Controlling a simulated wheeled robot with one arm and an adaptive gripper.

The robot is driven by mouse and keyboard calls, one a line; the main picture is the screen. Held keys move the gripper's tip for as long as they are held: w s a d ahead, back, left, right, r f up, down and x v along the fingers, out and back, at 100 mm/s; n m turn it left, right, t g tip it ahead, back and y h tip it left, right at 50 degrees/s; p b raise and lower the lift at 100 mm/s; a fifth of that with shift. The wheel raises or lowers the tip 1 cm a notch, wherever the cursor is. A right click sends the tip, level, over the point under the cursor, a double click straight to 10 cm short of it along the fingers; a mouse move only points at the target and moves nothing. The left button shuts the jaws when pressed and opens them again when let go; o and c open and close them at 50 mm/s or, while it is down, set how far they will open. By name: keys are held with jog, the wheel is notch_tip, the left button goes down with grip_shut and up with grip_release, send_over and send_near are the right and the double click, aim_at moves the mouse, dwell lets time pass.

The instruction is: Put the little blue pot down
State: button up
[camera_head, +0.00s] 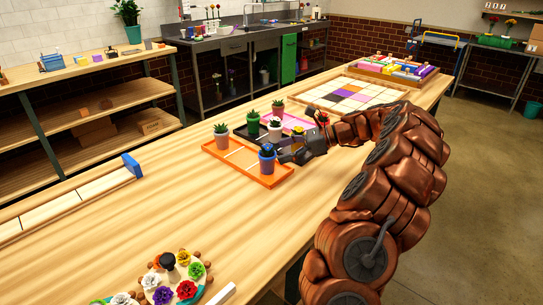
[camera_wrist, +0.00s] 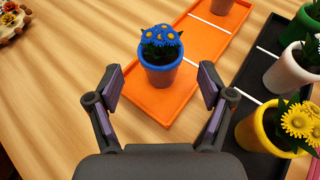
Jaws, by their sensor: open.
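The little blue pot (camera_head: 267,163) with blue, yellow-centred flowers stands upright in the near end section of the orange tray (camera_head: 219,152). In the wrist view the pot (camera_wrist: 161,72) is on the orange tray floor (camera_wrist: 195,50), just ahead of and between my fingertips. My gripper (camera_wrist: 161,86) is open, with a gap on both sides of the pot. In the head view my gripper (camera_head: 284,154) is low beside the pot, to its right.
A black tray (camera_wrist: 262,75) beside the orange one holds a yellow pot (camera_wrist: 262,128), a white pot (camera_wrist: 292,70) and a green pot. A terracotta pot (camera_head: 222,140) stands at the orange tray's far end.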

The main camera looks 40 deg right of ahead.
jog(key=v, duration=0.7)
jog(key=shift+a, duration=0.1)
jog(key=s+a+r+n+g, duration=0.1)
jog(key=a+n+g, duration=0.3)
jog(key=a, duration=0.9)
jog(key=s+a+r+n+g, duration=0.15)
jog(key=a+n, duration=0.45)
jog(key=a, duration=0.6)
jog(key=s+a+f+n+g+h, duration=0.1)
jog(key=s+a+f+n+h, duration=0.1)
jog(key=s+a+n, duration=0.1)
jog(key=s+a+f+n+g+h, duration=0.1)
jog(key=s+a+n+g+h, duration=0.1)
jog(key=s+a, duration=0.3)
jog(key=s+a+f+n+g+h, duration=0.1)
jog(key=s+a+n, duration=0.3)
jog(key=s, duration=0.5)
jog(key=shift+f+n+g+h, duration=0.35)
jog(key=shift+f+n+h, duration=0.2)
jog(key=shift+f, duration=0.3)
jog(key=s+d+f+n+h, duration=0.2)
jog(key=s, duration=0.4)
jog(key=s+d+f+n+h, duration=0.2)
jog(key=s+f+n, duration=0.1)
jog(key=s, duration=0.2)
jog(key=shift+s+f, duration=0.15)
jog(key=shift+s, duration=0.25)
jog(key=shift+n+h, duration=0.25)
